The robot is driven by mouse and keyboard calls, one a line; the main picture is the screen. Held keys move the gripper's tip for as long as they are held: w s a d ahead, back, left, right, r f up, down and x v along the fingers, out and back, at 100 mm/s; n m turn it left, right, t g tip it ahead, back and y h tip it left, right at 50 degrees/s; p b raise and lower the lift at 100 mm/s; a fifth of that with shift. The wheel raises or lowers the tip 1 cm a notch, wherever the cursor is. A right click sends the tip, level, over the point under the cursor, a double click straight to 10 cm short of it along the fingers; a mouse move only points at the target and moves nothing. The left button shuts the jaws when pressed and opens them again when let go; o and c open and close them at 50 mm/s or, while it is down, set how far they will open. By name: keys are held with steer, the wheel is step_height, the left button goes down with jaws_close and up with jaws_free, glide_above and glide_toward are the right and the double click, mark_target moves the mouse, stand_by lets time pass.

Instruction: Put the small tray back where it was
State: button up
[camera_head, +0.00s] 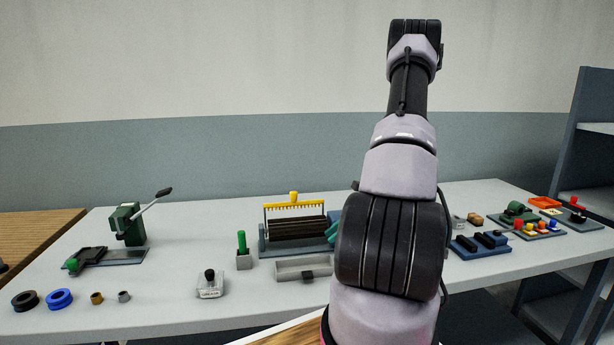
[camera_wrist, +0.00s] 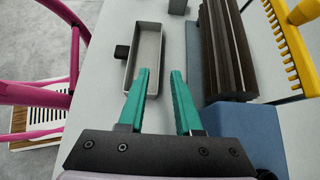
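A small grey oblong tray (camera_head: 290,274) lies on the table in front of the roller stand, with a black block-like grip on its front side. It looks empty in the wrist view (camera_wrist: 136,85), where it runs away from me at upper middle. My gripper (camera_wrist: 160,72) has two teal fingers spread apart with nothing held. The left fingertip overlaps the tray's near right part in the wrist view; I cannot tell the height gap. In the head view my arm hides most of the gripper; a teal finger shows beside the roller stand.
The dark roller (camera_wrist: 225,50) with its yellow comb (camera_head: 293,206) stands just behind the tray. A grey block with a green peg (camera_head: 242,250) and a black-knobbed weight (camera_head: 210,285) are left of it. An orange tray (camera_head: 545,203) lies far right.

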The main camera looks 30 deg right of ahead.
steer(key=s+a+r+n+h, duration=0.2)
steer(key=a+r+n, duration=0.25)
steer(key=r, duration=0.55)
steer(key=s+a+r+n+h, duration=0.1)
steer(key=a+r+n+h, duration=0.25)
steer(key=a+r, duration=0.4)
steer(key=s+a+r+n+h, duration=0.2)
steer(key=a+r+n, duration=0.25)
steer(key=r, duration=0.65)
steer(key=s+a+r+n+t, duration=0.3)
steer(key=s+r+n+t, duration=0.1)
steer(key=s+r, duration=0.3)
steer(key=shift+s+a+r, duration=0.15)
steer(key=shift+s, duration=0.35)
steer(key=shift+n+h, duration=0.25)
